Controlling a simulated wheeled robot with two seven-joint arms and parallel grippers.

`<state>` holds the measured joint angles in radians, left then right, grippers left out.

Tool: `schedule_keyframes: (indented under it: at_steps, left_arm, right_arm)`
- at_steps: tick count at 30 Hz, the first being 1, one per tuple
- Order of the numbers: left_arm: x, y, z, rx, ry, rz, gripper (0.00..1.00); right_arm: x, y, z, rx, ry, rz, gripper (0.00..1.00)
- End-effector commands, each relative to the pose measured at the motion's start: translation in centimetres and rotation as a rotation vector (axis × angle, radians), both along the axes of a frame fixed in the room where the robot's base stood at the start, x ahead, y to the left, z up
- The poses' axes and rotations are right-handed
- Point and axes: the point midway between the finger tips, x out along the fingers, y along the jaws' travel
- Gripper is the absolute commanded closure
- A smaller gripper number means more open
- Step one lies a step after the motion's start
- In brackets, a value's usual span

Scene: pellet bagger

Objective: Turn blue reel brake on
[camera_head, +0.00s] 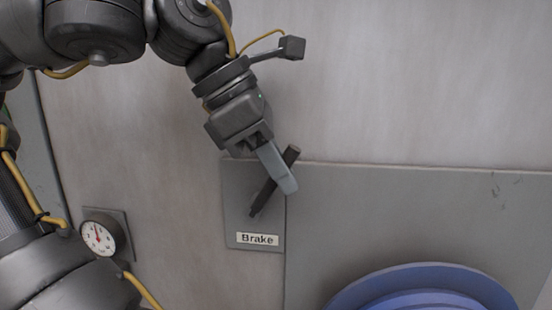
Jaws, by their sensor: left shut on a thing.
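The brake lever (263,198) is a dark bar on a grey plate (240,186) labelled "Brake" (257,239). It slants from lower left to upper right. My left gripper (286,183) reaches down from the upper left and is shut on the lever near its upper end. Its fingers cover part of the lever. The blue reel (425,285) shows at the bottom right, cut off by the picture's edge. My right gripper is not in view.
A round dial gauge (98,238) is on the wall at the lower left. A flat grey panel (400,215) lies right of the brake plate. The wall above the panel (420,80) is clear.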

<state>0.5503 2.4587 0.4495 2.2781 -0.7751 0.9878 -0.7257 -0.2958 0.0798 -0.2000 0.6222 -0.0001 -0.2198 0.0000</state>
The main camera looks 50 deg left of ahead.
Motion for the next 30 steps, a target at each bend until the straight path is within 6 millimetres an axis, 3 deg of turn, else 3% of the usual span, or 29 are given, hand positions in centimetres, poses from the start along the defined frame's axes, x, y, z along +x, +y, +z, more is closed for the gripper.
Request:
schedule_keyframes:
  at_steps: [9, 10, 15, 25, 30]
  left_arm:
    - [-0.1, 0.0, -0.5, 0.005, 0.012, -0.003, 1.0]
    - [-0.1, 0.0, -0.5, 0.005, 0.012, -0.003, 0.84]
    - [-0.1, 0.1, -0.4, 0.004, 0.008, 0.0, 0.64]
    - [-0.3, 0.2, 0.1, 0.002, 0.002, 0.004, 0.64]
    - [-1.4, 0.6, 2.2, 0.002, -0.002, 0.006, 0.64]
  right_arm:
    - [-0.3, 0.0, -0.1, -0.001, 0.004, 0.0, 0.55]
    - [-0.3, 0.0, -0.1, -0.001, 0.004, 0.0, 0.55]
    - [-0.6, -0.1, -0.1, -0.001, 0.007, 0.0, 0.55]
    - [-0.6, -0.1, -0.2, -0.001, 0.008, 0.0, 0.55]
    - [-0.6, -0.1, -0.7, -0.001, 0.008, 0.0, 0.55]
